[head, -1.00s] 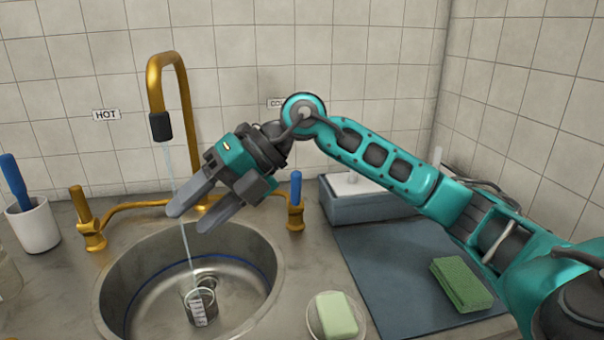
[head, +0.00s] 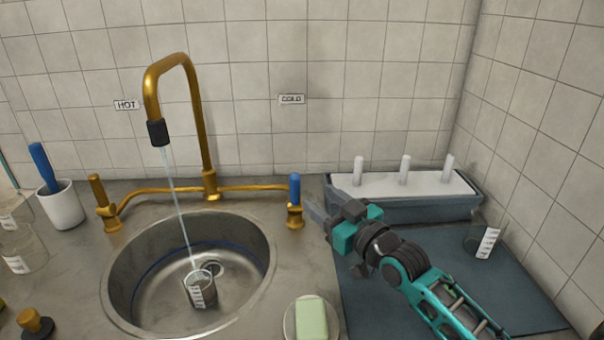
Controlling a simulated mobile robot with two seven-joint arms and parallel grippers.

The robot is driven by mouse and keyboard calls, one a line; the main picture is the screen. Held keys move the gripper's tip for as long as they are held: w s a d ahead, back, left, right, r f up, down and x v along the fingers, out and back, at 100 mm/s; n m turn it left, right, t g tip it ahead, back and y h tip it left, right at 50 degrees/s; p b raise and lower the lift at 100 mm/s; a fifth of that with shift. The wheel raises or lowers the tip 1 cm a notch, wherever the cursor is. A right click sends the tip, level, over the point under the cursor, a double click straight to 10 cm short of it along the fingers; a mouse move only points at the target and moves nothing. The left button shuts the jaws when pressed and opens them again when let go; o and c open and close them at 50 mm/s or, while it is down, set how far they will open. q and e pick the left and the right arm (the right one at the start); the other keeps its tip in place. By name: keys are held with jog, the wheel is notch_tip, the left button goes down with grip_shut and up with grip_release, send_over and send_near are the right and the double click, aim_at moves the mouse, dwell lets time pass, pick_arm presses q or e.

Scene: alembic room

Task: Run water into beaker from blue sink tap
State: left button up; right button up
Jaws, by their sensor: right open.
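The brass tap (head: 205,130) arches over the round steel sink (head: 125,305). A thin stream of water (head: 178,205) runs from its black nozzle down to the beaker (head: 200,290). The beaker is small, clear and marked with a white scale, and stands in the sink near the drain. How full it is I cannot tell. The blue tap handle (head: 295,188) is upright at the right end of the brass pipe, under the COLD label (head: 291,99). My right gripper (head: 312,212) is open and empty, just right of the blue handle. My left gripper is out of view.
A soap dish with green soap (head: 311,320) stands right of the sink. A pegged grey tray (head: 425,207) and another beaker (head: 481,238) are on the dark mat (head: 500,290). A white cup (head: 61,207) and glass beakers (head: 22,248) stand at left.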

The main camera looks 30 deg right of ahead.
aim_at(295, 193)
jog(key=w, duration=0.4)
jog(key=w+a, duration=0.1)
jog(key=w, duration=0.3)
jog(key=w+f, duration=0.1)
jog(key=w, duration=0.3)
jog(key=shift+w+a+b, duration=0.2)
jog(key=shift+b, duration=0.1)
grip_shut()
dwell(0.4)
